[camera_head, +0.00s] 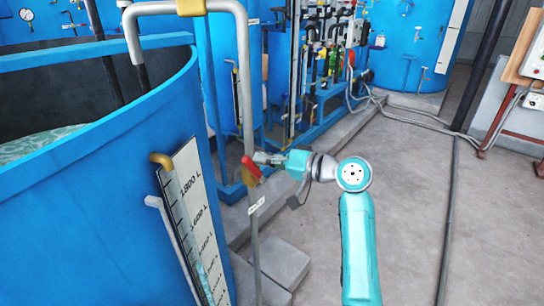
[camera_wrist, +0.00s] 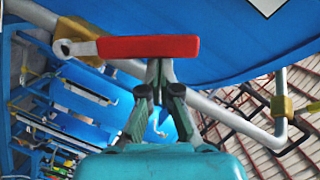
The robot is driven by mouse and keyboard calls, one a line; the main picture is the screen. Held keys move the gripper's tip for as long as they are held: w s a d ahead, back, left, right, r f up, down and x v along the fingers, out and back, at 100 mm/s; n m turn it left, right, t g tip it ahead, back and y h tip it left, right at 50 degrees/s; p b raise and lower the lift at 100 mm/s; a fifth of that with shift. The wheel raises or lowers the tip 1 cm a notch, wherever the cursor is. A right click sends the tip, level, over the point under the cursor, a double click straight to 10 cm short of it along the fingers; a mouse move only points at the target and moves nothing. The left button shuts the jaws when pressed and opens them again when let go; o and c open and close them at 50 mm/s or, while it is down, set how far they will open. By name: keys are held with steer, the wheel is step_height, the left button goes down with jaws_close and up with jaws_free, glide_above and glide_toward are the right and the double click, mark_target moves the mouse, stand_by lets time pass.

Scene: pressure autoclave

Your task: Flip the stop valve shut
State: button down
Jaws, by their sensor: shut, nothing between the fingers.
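The stop valve has a red lever handle (camera_head: 251,167) on a grey vertical pipe beside the blue tank. In the head view the handle slants across the pipe. In the wrist view the red handle (camera_wrist: 148,46) lies nearly level across the picture, with its pale metal root and the brass valve body (camera_wrist: 74,31) at the left. My gripper (camera_head: 262,158) is just right of the handle. In the wrist view the fingertips of my gripper (camera_wrist: 160,68) are together and empty, right at the handle's edge. I cannot tell whether they touch it.
A large open blue tank (camera_head: 90,170) with a level scale (camera_head: 195,215) fills the left. Concrete blocks (camera_head: 275,270) lie below the pipe (camera_head: 246,90). Blue tanks and piping stand behind. The grey floor (camera_head: 410,180) at the right is mostly clear, with cables along it.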

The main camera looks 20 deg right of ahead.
mark_target(255, 171)
steer(key=s+a+n, duration=0.1)
steer(key=s+a+f+n+h, duration=0.1)
steer(key=n, duration=0.1)
steer(key=shift+a+f, duration=0.3)
steer(key=shift+a, duration=0.05)
steer(key=s+a+f+n+t+h, duration=0.1)
steer(key=s+a+f+n+h, duration=0.1)
steer(key=f+n, duration=0.3)
steer(key=shift+s+a+f, duration=0.2)
steer(key=shift+a+f, duration=0.3)
steer(key=shift+a, duration=0.1)
steer(key=shift+f, duration=0.2)
